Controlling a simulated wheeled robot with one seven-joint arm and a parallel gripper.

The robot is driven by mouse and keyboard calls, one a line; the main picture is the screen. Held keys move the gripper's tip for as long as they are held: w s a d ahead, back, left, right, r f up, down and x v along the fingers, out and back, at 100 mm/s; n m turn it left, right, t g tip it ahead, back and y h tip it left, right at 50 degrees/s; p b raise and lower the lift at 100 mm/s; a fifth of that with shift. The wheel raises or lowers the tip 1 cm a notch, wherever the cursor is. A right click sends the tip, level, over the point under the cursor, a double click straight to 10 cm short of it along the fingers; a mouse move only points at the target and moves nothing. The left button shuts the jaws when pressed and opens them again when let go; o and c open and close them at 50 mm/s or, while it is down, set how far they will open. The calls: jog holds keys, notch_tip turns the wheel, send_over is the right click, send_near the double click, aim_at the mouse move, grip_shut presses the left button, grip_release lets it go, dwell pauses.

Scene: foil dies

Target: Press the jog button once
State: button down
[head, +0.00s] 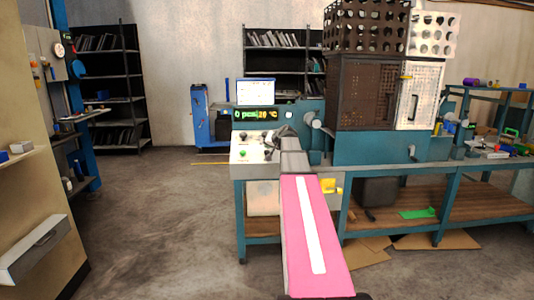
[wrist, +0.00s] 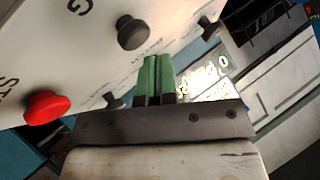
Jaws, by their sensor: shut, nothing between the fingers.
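The pale control panel (head: 250,158) stands on the front left of the teal machine bench. In the wrist view a dark round button (wrist: 132,32) sits on the panel near a printed letter G; the rest of that label is cut off, so I cannot fully read it as jog. A red button (wrist: 47,107) with a label starting "ST" is lower left. My gripper (wrist: 157,60) has green fingers, shut together and empty, beside the dark button and apart from it in the picture. In the head view my gripper (head: 285,134) is at the panel's right part, its fingertips hard to make out.
Other dark knobs (wrist: 208,27) show on the panel. A green button (head: 243,153) is on it in the head view. A lit display (head: 255,114) and a monitor (head: 256,92) stand behind. The caged machine (head: 365,95) is to the right. Floor at left is open.

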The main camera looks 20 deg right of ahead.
jog(key=shift+f, duration=0.15)
jog(key=shift+w+f, duration=0.1)
jog(key=shift+f, duration=0.1)
jog(key=shift+w+d+f, duration=0.1)
jog(key=shift+w+f, duration=0.05)
jog(key=shift+f, duration=0.35)
dwell(0.9)
jog(key=shift+r, duration=0.15)
jog(key=shift+s+r, duration=0.25)
jog(key=shift+r, duration=0.45)
jog(key=shift+r, duration=0.15)
jog(key=shift+s+a+r, duration=0.1)
jog(key=shift+s+r, duration=0.15)
jog(key=shift+r, duration=0.5)
jog(key=shift+s+a+r, duration=0.1)
jog(key=shift+s+r, duration=0.15)
jog(key=shift+r, duration=0.5)
jog(key=shift+s+a+r, duration=0.1)
jog(key=shift+s+r, duration=0.15)
jog(key=shift+r, duration=0.5)
